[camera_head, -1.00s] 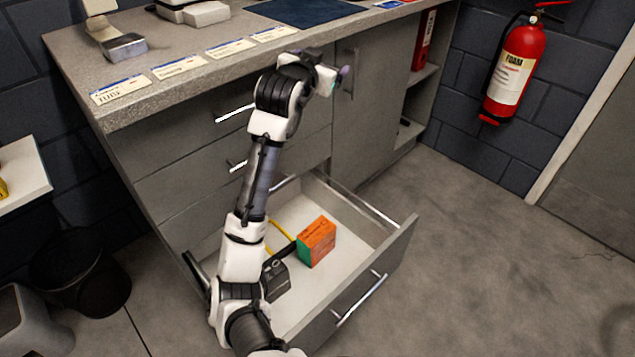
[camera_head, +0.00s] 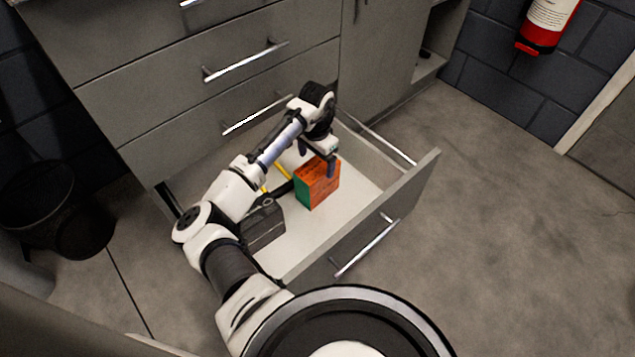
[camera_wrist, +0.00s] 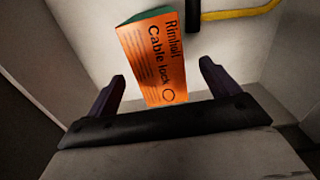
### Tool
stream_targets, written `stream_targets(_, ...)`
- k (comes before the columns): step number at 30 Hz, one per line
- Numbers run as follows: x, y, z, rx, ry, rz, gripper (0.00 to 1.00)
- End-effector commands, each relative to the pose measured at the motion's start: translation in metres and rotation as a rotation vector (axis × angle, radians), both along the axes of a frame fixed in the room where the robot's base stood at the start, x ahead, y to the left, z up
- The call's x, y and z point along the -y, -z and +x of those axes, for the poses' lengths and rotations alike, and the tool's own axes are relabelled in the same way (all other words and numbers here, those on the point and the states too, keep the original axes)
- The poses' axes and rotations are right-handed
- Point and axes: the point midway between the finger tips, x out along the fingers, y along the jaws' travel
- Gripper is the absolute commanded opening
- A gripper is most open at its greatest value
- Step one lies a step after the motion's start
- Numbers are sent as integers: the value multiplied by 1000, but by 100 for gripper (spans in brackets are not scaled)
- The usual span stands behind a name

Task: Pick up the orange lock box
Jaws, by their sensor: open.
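The orange lock box (camera_head: 319,186) has a green side and stands in the open bottom drawer (camera_head: 352,205). In the wrist view the box (camera_wrist: 155,58) shows the words "Cable lock" and lies ahead of and between my two fingers. My gripper (camera_head: 318,162) is over the drawer, close above the box, and its fingers overlap the box's top in the head view. In the wrist view my gripper (camera_wrist: 160,82) is open, with a finger on each side and nothing held. Whether a finger touches the box I cannot tell.
A dark grey box (camera_head: 262,228) stands left of the lock box in the drawer. A yellow and black cable-like item (camera_head: 281,182) lies behind. The drawer front with its handle (camera_head: 366,247) bounds the near right side. A black bin (camera_head: 55,210) stands at left.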

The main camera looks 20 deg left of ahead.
Motion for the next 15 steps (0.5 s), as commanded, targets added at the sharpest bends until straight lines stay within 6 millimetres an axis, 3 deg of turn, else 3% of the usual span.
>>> stream_targets(8,1,25,0,1,1,1,87)
stream_targets(15,2,61,0,1,1,1,87)
